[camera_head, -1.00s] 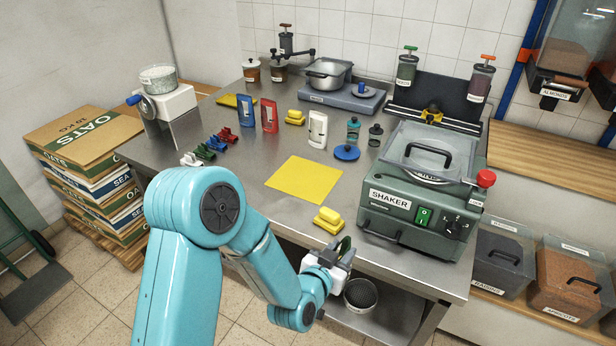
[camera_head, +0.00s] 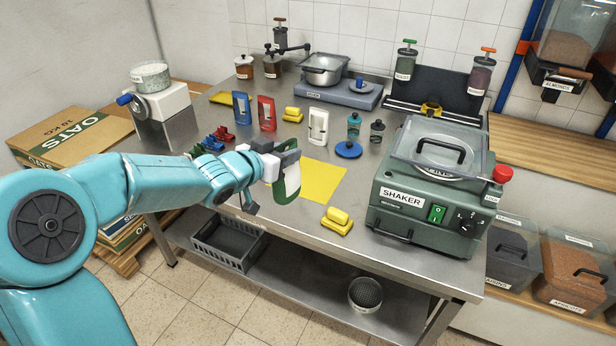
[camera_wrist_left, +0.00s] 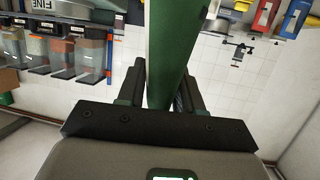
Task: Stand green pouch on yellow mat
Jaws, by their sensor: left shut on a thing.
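The green pouch (camera_head: 288,184) with a white label is held in my left gripper (camera_head: 284,160), roughly upright. It is in front of the left part of the yellow mat (camera_head: 322,182) in the head view, and looks raised above the table. In the left wrist view the pouch (camera_wrist_left: 168,50) stands between the two fingers of the gripper (camera_wrist_left: 164,98), which are shut on it. The pouch and gripper hide the mat's left part. My right gripper is in neither view.
A yellow clip-like block (camera_head: 337,221) lies right of the mat, near the front edge. The green shaker (camera_head: 408,205) stands further right. Behind the mat are a white pouch (camera_head: 318,126), a blue lid (camera_head: 348,150), a red pouch (camera_head: 266,113) and a blue pouch (camera_head: 242,108).

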